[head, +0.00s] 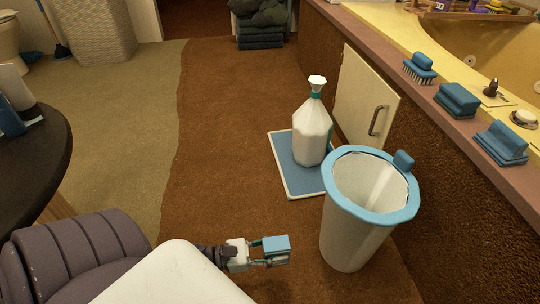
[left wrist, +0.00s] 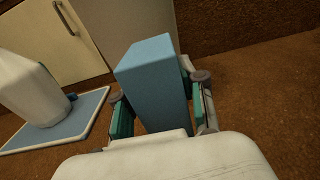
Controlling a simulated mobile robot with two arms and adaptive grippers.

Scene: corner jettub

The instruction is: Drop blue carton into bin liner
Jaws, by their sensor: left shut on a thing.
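The blue carton (head: 276,244) is a small box held in my left gripper (head: 262,257), low over the brown carpet. In the left wrist view the carton (left wrist: 155,75) stands between the two fingers of my left gripper (left wrist: 162,112), which is shut on it. The bin (head: 345,235) is a tall white tapered bucket just right of the gripper, apart from it. Its blue liner rim (head: 338,160) is folded over the top, and the opening looks empty as far as I see. My right gripper is not in view.
A cream cabinet door (head: 362,98) and the tub ledge (head: 440,95), with blue brushes and sponges, lie to the right. A dark round table (head: 38,165) is at left. Carpet between is clear.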

